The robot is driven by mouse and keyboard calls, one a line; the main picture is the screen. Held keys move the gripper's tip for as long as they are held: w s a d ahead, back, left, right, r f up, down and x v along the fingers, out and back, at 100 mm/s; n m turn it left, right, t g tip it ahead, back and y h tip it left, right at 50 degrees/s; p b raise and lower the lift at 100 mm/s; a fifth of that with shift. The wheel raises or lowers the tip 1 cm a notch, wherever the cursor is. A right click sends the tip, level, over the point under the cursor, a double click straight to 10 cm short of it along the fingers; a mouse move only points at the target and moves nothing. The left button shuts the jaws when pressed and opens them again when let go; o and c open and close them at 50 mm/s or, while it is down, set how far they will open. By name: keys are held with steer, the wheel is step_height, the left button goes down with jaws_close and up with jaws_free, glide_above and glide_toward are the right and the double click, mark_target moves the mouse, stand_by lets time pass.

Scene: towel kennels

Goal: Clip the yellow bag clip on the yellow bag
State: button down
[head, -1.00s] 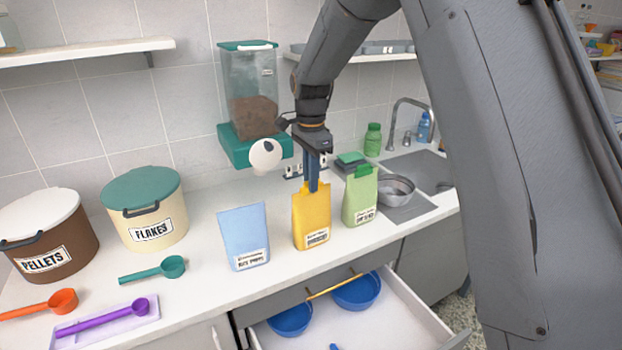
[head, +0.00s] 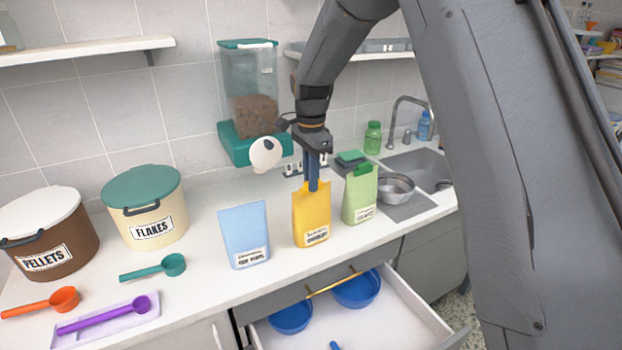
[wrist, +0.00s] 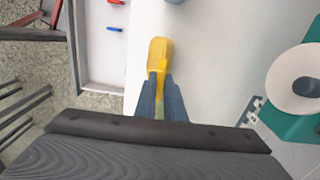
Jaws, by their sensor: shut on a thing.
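The yellow bag (head: 311,220) stands upright on the white counter between a blue bag and a green bag. My gripper (head: 313,187) points straight down at the bag's top edge. Its fingers are shut on the yellow bag clip, which sits at the top of the bag and is largely hidden by the fingers. In the wrist view, my gripper (wrist: 158,92) has yellow between and beyond its fingertips. Clip and bag blend in colour there, so I cannot tell how far the clip sits over the bag's edge.
The blue bag (head: 245,235) is close on the left, and the green bag (head: 360,200), with a green clip on top, is close on the right. A food dispenser (head: 250,100) stands behind. An open drawer (head: 400,318) with blue bowls juts out below the counter front.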

steer(key=c, duration=1.3)
jaws_free()
steer(key=shift+r, duration=0.15)
steer(key=shift+r+p, duration=1.55)
steer(key=shift+r, duration=0.8)
